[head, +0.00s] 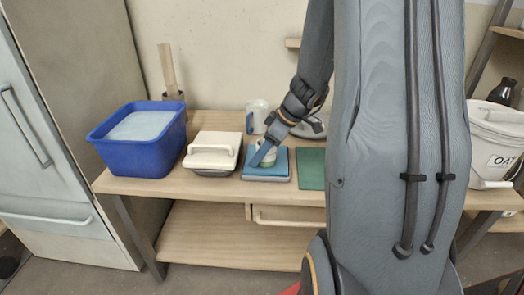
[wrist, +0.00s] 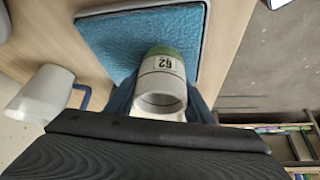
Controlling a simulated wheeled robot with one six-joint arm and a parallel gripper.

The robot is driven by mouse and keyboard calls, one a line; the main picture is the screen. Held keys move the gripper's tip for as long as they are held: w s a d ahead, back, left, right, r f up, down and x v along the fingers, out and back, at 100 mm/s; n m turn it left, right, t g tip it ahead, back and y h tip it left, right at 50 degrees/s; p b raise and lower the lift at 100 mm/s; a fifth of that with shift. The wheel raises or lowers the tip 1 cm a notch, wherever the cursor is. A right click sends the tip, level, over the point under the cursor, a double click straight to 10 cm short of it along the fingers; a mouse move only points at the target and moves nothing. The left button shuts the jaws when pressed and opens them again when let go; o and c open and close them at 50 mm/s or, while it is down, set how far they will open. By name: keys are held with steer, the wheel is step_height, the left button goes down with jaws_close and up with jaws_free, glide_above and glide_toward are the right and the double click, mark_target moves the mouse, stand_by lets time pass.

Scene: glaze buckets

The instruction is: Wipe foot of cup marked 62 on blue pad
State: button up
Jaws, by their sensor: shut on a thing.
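The cup marked 62 (wrist: 163,66) is white with a green band at its foot end, and the label reads upside down in the wrist view. In the head view the cup (head: 269,147) is above or on the blue pad (head: 281,168), with its foot end toward it. I cannot tell whether the foot touches. My gripper (head: 264,155) is shut on the cup, with fingers on either side. The wrist view shows the pad's blue textured top (wrist: 113,42) beyond the cup; my gripper (wrist: 162,100) is partly hidden by its own dark body.
A white mug (head: 256,117) stands behind the pad. To the left are a cream-lidded box (head: 211,150) and a blue tub (head: 140,155) of pale liquid. A green mat (head: 311,168) lies to the right. A white bucket (head: 494,135) stands far right.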

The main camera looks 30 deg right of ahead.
steer(key=shift+s+a, duration=0.3)
steer(key=shift+s, duration=0.1)
steer(key=shift+w+d+b, duration=0.3)
steer(key=shift+w+d, duration=0.35)
steer(key=shift+w, duration=0.3)
steer(key=shift+w+d+b, duration=0.3)
steer(key=shift+w+d, duration=0.4)
steer(key=shift+w, duration=0.3)
steer(key=shift+w+d+b, duration=0.3)
steer(key=shift+w+d, duration=0.35)
steer(key=shift+w, duration=0.3)
steer(key=shift+s+a+b, duration=0.35)
steer(key=shift+s+a, duration=0.3)
steer(key=shift+s, duration=0.3)
steer(key=shift+s+a+b, duration=0.4)
steer(key=shift+s+a, duration=0.25)
steer(key=shift+s, duration=0.35)
steer(key=shift+s+a+b, duration=0.35)
steer(key=shift+s+a, duration=0.3)
steer(key=shift+s, duration=0.3)
steer(key=shift+w+d+b, duration=0.25)
steer(key=shift+w+d, duration=0.4)
steer(key=shift+w, duration=0.3)
steer(key=shift+w+d+b, duration=0.25)
steer(key=shift+w+d, duration=0.4)
steer(key=shift+w, duration=0.35)
steer(key=shift+w+d+b, duration=0.25)
steer(key=shift+w+d, duration=0.4)
steer(key=shift+w, duration=0.3)
